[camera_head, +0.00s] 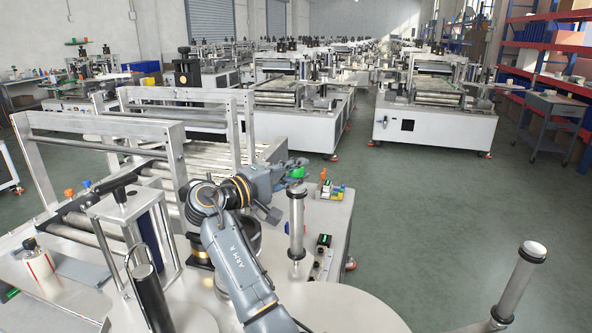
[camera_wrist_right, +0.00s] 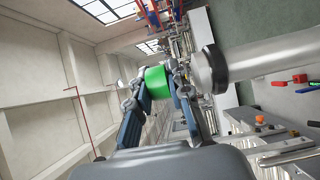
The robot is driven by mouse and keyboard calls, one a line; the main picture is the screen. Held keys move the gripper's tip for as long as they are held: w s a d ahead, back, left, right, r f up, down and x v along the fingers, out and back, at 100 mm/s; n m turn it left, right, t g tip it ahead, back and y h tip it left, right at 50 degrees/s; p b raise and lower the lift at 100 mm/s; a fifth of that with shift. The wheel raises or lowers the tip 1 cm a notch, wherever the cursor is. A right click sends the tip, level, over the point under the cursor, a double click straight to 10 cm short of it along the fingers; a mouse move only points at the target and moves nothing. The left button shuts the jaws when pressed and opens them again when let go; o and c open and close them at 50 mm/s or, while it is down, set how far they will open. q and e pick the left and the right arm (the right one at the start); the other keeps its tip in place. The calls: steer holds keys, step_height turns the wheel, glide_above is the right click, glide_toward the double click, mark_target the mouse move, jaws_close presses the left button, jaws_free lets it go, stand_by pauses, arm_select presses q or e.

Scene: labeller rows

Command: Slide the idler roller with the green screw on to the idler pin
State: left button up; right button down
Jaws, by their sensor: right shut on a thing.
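My right gripper (camera_head: 284,174) is over the machine near the middle of the head view. In the right wrist view its two fingers (camera_wrist_right: 158,88) are closed around a green round part (camera_wrist_right: 156,83). The green part also shows at the fingertips in the head view (camera_head: 297,172). Whether a roller body goes with it is hidden by the fingers. An upright grey metal post with a capped top (camera_head: 297,220) stands just right of and below the gripper, apart from the held part. I cannot tell which post is the idler pin. My left gripper is not in view.
A second capped post (camera_head: 518,285) leans at the right. A round pale disc (camera_head: 350,312) lies at the front. A control panel (camera_head: 322,250) and small coloured blocks (camera_head: 333,190) are near the machine's right edge. A metal frame (camera_head: 105,130) rises at left. Open floor lies right.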

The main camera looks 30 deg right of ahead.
steer(key=shift+s+f+b, duration=0.2)
steer(key=shift+f+b, duration=0.3)
steer(key=shift+f, duration=0.3)
steer(key=c, duration=1.1)
jaws_free()
steer(key=shift+c, duration=0.2)
